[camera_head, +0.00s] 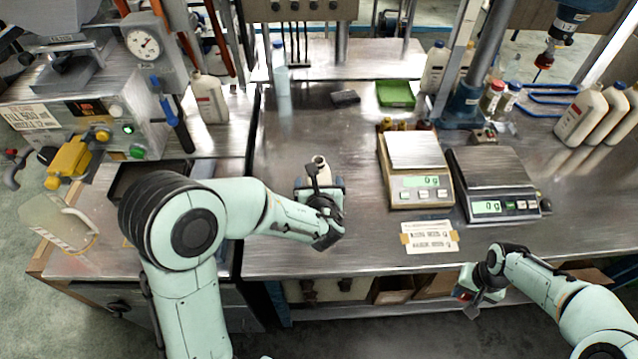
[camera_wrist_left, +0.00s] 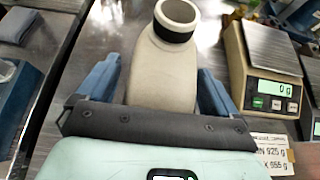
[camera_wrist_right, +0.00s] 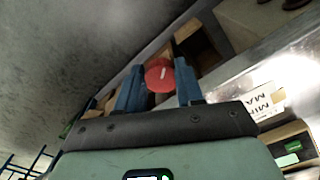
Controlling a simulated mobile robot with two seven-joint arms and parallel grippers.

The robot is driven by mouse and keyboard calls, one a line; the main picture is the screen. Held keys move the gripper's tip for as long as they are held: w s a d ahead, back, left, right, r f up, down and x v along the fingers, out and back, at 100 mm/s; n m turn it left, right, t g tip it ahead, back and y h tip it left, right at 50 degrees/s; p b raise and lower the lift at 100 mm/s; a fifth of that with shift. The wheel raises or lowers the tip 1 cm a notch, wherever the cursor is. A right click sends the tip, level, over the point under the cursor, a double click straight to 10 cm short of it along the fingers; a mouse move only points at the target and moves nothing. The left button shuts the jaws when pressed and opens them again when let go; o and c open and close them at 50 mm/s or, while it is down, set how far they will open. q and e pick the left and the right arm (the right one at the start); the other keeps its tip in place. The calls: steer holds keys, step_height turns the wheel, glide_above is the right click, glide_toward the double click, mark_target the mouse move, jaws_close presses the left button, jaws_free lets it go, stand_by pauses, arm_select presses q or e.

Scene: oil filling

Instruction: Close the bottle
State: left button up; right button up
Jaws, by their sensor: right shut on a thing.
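A pale bottle with an uncapped round mouth (camera_wrist_left: 165,75) stands upright on the steel bench between the fingers of my left gripper (camera_wrist_left: 160,85). In the left wrist view a narrow gap shows beside it, so the fingers look open around it. In the head view the bottle's neck (camera_head: 319,162) shows just behind my left gripper (camera_head: 320,187), which hides the rest. My right gripper (camera_wrist_right: 160,85) is shut on a red cap (camera_wrist_right: 159,75). In the head view my right gripper (camera_head: 472,290) is off the bench's front edge, at the lower right, well apart from the bottle.
Two scales, a beige one (camera_head: 417,180) and a dark one (camera_head: 492,190), stand right of the bottle, with a paper label (camera_head: 429,237) in front. Several white bottles (camera_head: 582,115) stand at the far right. A green tray (camera_head: 396,94) lies farther back. The bench between bottle and beige scale is clear.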

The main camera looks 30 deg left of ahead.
steer(key=shift+w, duration=0.1)
steer(key=shift+r, duration=0.35)
steer(key=shift+w+r+p, duration=0.2)
steer(key=shift+p, duration=0.1)
arm_select(q)
steer(key=v, duration=1.2)
steer(key=shift+r, duration=0.1)
